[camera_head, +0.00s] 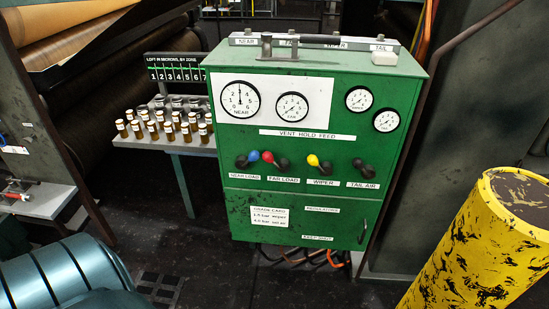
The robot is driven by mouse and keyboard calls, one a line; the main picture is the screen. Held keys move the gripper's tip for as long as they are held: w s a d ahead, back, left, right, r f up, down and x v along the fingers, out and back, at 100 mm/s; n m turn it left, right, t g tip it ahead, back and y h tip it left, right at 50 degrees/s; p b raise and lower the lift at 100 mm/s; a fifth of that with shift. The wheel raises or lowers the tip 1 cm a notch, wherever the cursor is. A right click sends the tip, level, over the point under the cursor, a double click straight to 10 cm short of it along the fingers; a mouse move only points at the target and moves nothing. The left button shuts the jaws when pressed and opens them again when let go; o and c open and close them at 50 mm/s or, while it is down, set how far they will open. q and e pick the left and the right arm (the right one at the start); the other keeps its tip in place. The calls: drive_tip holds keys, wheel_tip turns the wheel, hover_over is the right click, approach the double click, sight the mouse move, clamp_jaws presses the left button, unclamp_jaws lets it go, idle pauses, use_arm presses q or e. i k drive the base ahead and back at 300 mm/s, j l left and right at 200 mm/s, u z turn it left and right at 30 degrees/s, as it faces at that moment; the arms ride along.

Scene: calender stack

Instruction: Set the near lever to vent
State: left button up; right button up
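A green control cabinet (235,205) stands in the middle. A strip reading VENT HOLD FEED (297,134) runs above its row of levers. The near lever (253,156), over the NEAR LOAD label (244,176), has a blue knob leaning right and slightly up from its dark hub. The red-knobbed far lever (267,157) leans left, close to the blue knob. The yellow-knobbed wiper lever (313,160) leans up-left, and the black tail air lever (358,163) leans up-left too. The NEAR gauge (240,100) has its needle roughly upright. Neither of my grippers is in view.
A grey table (185,145) with several amber bottles stands left of the cabinet. A scuffed yellow post (480,250) stands at the right front. Cables (325,257) lie at the cabinet's foot. The dark floor before the cabinet looks mostly clear.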

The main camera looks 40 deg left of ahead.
sight(253, 156)
drive_tip(key=u, duration=1.4)
